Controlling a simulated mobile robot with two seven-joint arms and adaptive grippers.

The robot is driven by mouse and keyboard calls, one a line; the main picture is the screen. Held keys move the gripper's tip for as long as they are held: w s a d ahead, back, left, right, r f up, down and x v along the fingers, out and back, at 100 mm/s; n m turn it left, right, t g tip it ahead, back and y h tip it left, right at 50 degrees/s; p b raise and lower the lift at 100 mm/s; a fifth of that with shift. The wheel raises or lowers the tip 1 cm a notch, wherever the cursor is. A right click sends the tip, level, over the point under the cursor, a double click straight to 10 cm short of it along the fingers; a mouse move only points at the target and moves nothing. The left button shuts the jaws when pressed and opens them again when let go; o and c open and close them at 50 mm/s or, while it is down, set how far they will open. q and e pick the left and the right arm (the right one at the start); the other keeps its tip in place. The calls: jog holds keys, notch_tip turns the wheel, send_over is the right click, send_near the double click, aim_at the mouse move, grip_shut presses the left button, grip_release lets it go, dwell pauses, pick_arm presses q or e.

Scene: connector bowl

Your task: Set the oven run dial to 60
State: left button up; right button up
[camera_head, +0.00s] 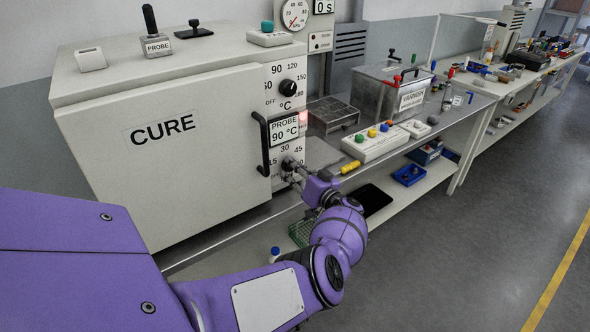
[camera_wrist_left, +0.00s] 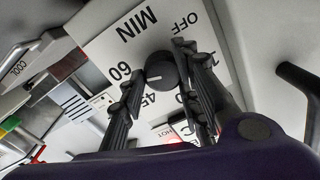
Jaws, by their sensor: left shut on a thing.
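The white oven (camera_head: 180,175) marked CURE stands at the left. The run dial (camera_head: 287,163) is a small black knob low on its front panel, partly hidden by my left gripper (camera_head: 292,172). In the left wrist view, the black run dial (camera_wrist_left: 161,73) sits between the two dark fingers of my gripper (camera_wrist_left: 157,68), which is shut on it. The 45 is partly visible below the knob. My right gripper is not in view.
The black temperature dial (camera_head: 288,88) and the PROBE display (camera_head: 285,131) reading 90 °C are above the run dial. The black door handle (camera_head: 262,143) is close on the left. A button box (camera_head: 375,143) and yellow cylinder (camera_head: 349,167) lie right on the bench.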

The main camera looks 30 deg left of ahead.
pick_arm(q)
jog(key=shift+w+r+m, duration=0.25)
jog(key=shift+r+m, duration=0.2)
jog(key=shift+m, duration=0.15)
jog(key=o, duration=1)
jog(key=shift+f, duration=0.1)
jog(key=shift+o, duration=0.4)
jog(key=shift+f, duration=0.2)
jog(key=v, duration=1.2)
jog(key=shift+f, duration=0.1)
